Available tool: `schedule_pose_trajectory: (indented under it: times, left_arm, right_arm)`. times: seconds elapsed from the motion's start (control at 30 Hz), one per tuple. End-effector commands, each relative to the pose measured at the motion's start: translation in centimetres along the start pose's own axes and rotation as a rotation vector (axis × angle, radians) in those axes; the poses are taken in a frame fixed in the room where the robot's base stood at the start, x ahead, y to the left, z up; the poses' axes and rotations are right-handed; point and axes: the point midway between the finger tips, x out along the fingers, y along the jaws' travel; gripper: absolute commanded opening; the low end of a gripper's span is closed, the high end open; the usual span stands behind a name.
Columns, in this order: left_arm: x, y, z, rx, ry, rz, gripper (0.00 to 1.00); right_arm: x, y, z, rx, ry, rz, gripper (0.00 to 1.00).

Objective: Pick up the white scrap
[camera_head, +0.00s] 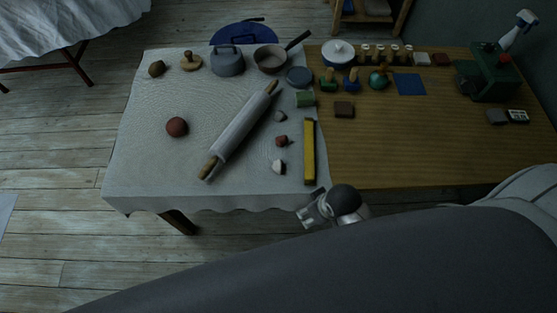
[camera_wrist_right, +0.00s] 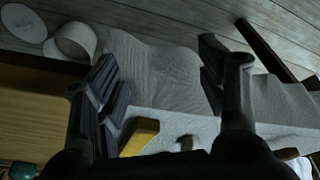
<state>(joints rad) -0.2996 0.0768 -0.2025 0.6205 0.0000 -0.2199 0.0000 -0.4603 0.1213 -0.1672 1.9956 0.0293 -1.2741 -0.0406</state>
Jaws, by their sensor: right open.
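The white scrap (camera_head: 279,166) is a small pale lump on the cloth-covered left part of the table in the head view. It lies left of the yellow bar (camera_head: 309,151) and below a small reddish lump (camera_head: 282,141). My right gripper (camera_head: 313,208) is at the front edge of the table, below and right of the scrap and apart from it. In the right wrist view the gripper (camera_wrist_right: 160,85) is open, its fingers wide apart with nothing between them. My left gripper is not in view.
A white rolling pin (camera_head: 240,130) lies left of the scrap. A grey lump (camera_head: 280,116) and a green block (camera_head: 305,98) are farther back. A reddish ball (camera_head: 177,127) sits at the left. The cloth's front left area is clear.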

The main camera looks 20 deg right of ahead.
Motion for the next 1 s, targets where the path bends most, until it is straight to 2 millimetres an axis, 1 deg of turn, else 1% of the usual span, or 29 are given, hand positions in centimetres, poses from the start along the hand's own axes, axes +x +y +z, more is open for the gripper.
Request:
schedule_pose_trajectory:
  times: [0.03,0.17,0.27,0.4,0.5,0.6,0.7,0.8,0.9,1.0]
  left_arm:
    - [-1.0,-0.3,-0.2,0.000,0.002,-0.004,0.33]
    - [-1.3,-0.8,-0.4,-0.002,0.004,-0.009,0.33]
    - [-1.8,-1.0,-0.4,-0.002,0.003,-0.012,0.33]
    - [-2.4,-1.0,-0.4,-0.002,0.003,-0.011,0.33]
    - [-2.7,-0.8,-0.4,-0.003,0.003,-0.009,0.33]
    - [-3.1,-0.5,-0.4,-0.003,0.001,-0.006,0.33]
    - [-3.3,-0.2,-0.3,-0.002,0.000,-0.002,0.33]
    - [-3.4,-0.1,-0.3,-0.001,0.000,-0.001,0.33]
    - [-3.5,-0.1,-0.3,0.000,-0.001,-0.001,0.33]
    - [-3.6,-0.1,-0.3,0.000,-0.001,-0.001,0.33]
  right_arm:
    - [-2.4,-0.4,-2.0,-0.038,0.016,-0.015,0.65]
    - [-2.8,-1.9,-4.9,-0.176,0.003,-0.065,0.65]
    - [-3.7,-3.0,-7.3,-0.298,-0.006,-0.101,0.65]
    - [-4.8,-4.1,-10.9,-0.513,-0.035,-0.145,0.65]
    - [-5.3,-4.2,-13.5,-0.690,-0.073,-0.166,0.65]
    - [-6.0,-3.6,-15.9,-0.852,-0.123,-0.178,0.65]
    - [-6.9,-2.6,-17.6,-0.977,-0.171,-0.185,0.65]
    - [-7.6,-1.8,-18.8,-1.060,-0.208,-0.188,0.65]
    - [-8.0,-1.2,-19.4,-1.104,-0.231,-0.190,0.65]
    - [-7.3,-1.1,-19.3,-1.122,-0.243,-0.195,0.65]
